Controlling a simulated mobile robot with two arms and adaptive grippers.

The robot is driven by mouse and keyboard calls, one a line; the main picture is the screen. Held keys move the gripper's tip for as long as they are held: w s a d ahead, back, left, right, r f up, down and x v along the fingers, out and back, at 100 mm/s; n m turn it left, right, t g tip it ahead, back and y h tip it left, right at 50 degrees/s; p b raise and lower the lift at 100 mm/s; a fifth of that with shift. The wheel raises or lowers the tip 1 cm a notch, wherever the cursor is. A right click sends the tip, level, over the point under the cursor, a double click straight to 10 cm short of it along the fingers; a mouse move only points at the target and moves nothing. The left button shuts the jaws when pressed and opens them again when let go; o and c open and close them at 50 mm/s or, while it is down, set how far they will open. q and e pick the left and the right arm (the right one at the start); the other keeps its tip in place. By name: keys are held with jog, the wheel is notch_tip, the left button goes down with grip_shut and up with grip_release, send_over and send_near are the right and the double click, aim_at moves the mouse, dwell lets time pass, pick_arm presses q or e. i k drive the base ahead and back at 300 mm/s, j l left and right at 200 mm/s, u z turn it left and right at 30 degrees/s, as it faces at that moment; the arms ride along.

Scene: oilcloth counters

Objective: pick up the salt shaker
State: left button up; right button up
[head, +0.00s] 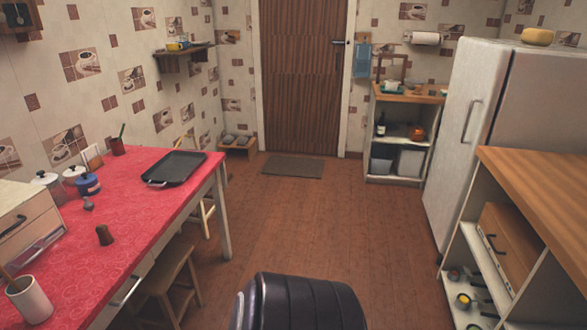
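Two small shaker-like objects stand on the red oilcloth counter (140,225) at the left in the head view. One is a short brown shaker-like piece (105,236) near the middle of the cloth. The other is a small grey piece (88,204) behind it, close to a blue lidded pot (87,184). Both are too small to tell surely which is the salt shaker. Neither of my grippers is in view.
A black tray (174,168) lies at the counter's far end. Canisters (72,174) stand along the wall side and a white cup (29,300) at the near left. A wooden stool (170,275) stands under the counter edge.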

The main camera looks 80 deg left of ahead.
aim_at(105, 237)
jog(key=k+l+u, duration=0.1)
jog(key=u, duration=4.05)
jog(key=i+l+u, duration=0.15)
jog(key=u, duration=0.2)
jog(key=l+u, duration=0.3)
jog(key=i+l+u, duration=0.15)
jog(key=u, duration=0.2)
jog(key=l, duration=0.1)
